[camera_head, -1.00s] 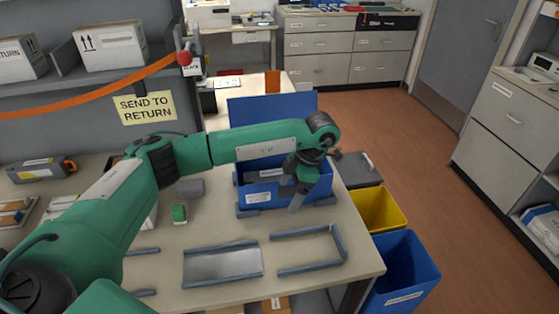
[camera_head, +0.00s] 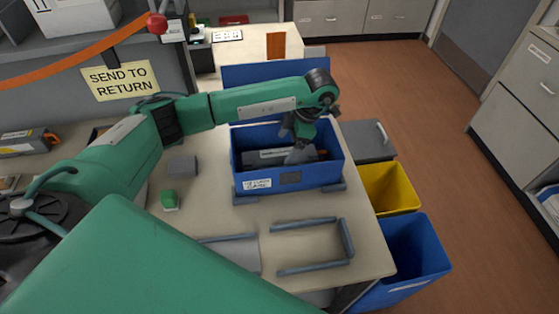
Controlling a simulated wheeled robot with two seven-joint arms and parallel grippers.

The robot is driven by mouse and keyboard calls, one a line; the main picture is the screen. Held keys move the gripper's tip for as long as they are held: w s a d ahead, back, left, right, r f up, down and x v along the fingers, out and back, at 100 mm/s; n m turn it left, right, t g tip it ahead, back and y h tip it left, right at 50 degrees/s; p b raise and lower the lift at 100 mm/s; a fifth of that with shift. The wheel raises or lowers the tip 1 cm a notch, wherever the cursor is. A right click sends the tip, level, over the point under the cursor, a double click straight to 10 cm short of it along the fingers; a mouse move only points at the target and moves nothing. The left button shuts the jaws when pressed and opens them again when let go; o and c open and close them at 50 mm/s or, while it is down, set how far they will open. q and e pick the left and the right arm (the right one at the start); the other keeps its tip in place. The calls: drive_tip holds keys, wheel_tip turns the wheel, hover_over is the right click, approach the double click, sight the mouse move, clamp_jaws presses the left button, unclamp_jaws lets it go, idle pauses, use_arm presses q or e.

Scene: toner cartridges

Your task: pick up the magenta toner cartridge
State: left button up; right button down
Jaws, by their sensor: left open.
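A dark grey toner cartridge (camera_head: 265,157) lies in the open blue bin (camera_head: 248,172) on the table. A small reddish part shows near its right end, but I cannot clearly tell its colour as magenta. My left gripper (camera_head: 298,156) is open and points down into the bin, over the right part of the cartridge. Its fingers hide some of the cartridge, and I cannot tell whether they touch it. My right gripper is not in view.
The bin's blue lid stands up behind it. A green-topped object (camera_head: 169,199) and a grey block (camera_head: 182,166) are left of the bin. A grey frame (camera_head: 348,238) lies in front. Yellow (camera_head: 389,190) and blue (camera_head: 413,262) bins stand beyond the table's right edge.

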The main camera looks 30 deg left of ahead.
sight(280, 155)
use_arm(q)
drive_tip(key=x, duration=0.2)
drive_tip(key=shift+s+a+f, duration=0.1)
drive_tip(key=shift+s+f, duration=0.05)
drive_tip(key=shift+f, duration=0.25)
drive_tip(key=shift+a+f+p, duration=0.15)
drive_tip(key=shift+f+p, duration=0.2)
drive_tip(key=shift+p, duration=0.05)
drive_tip(key=p+x, duration=0.2)
drive_tip(key=x, duration=0.2)
drive_tip(key=shift+f, duration=0.2)
drive_tip(key=shift+a+f, duration=0.1)
drive_tip(key=shift+f, duration=0.05)
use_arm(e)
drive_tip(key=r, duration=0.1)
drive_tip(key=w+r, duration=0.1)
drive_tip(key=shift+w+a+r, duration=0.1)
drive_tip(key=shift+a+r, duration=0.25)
use_arm(q)
drive_tip(key=shift+c, duration=1.4)
drive_tip(key=c, duration=1.2)
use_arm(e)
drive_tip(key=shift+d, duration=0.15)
use_arm(q)
drive_tip(key=shift+c, duration=0.2)
